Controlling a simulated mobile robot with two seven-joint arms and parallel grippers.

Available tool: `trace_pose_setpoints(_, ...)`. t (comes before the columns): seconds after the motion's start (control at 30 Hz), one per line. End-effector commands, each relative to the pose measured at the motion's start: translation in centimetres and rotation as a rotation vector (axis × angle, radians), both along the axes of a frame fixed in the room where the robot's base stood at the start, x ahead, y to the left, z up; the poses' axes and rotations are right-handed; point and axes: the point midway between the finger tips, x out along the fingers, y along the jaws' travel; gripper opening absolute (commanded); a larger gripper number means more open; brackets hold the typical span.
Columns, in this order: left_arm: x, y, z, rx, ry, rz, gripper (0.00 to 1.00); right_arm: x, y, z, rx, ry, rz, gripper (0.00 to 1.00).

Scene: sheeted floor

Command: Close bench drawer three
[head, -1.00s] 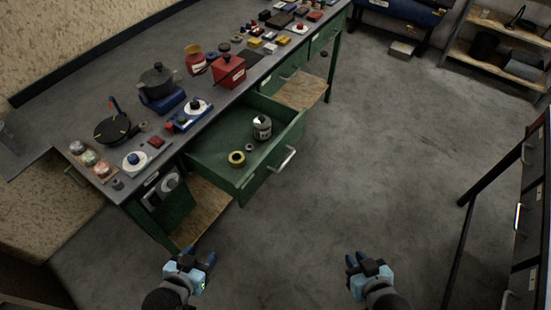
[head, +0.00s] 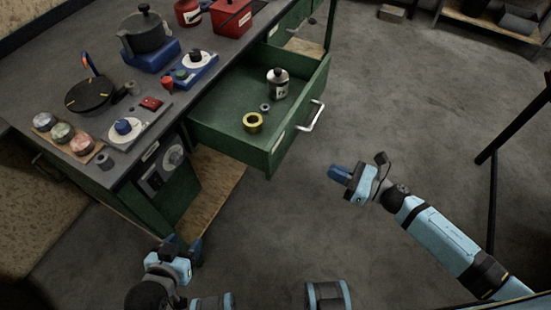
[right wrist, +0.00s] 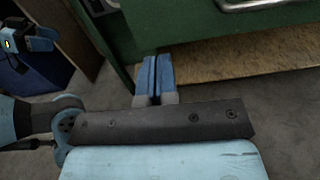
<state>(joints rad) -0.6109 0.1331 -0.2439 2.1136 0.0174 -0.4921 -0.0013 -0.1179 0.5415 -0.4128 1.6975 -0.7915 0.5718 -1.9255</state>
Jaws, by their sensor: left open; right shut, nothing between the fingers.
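The green bench drawer (head: 262,160) stands pulled out from the bench, with a silver bar handle (head: 312,116) on its front. Inside it lie a yellow ring (head: 253,122), a small grey ring (head: 265,107) and a grey bottle with a dark cap (head: 277,84). My right gripper (head: 340,174) is shut and empty, out over the floor to the right of the drawer front and below its handle in the picture. In the right wrist view its blue fingers (right wrist: 155,75) are together, with part of a handle (right wrist: 250,4) at the top edge. My left gripper (head: 184,249) is open near the bench's lower front.
The bench top (head: 60,135) holds a black pan (head: 91,95), a pot (head: 146,30), a red box (head: 231,17) and several small devices. A wooden lower shelf (head: 215,190) shows under the drawer. The grey floor to the right is clear up to a dark frame (head: 493,200).

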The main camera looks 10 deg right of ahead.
Motion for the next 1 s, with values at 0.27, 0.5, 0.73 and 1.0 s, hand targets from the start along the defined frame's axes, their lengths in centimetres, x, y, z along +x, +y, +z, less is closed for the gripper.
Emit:
trace_pose_setpoints(0.27,0.0,-0.4,0.4,-0.009,0.000,0.001,0.56,1.5,2.2,0.0,-0.024,-0.032,0.015,0.00)
trace_pose_setpoints(0.5,-0.1,-0.3,0.4,-0.011,0.004,0.003,0.56,4.5,6.5,0.1,-0.022,-0.031,0.014,0.00)
trace_pose_setpoints(0.73,-0.1,-0.3,0.4,-0.011,0.008,0.004,0.56,6.8,9.9,0.0,-0.022,-0.030,0.012,0.00)
trace_pose_setpoints(1.0,-0.1,-0.2,0.4,-0.009,0.010,0.004,0.56,7.8,11.5,-0.1,-0.023,-0.028,0.012,0.00)
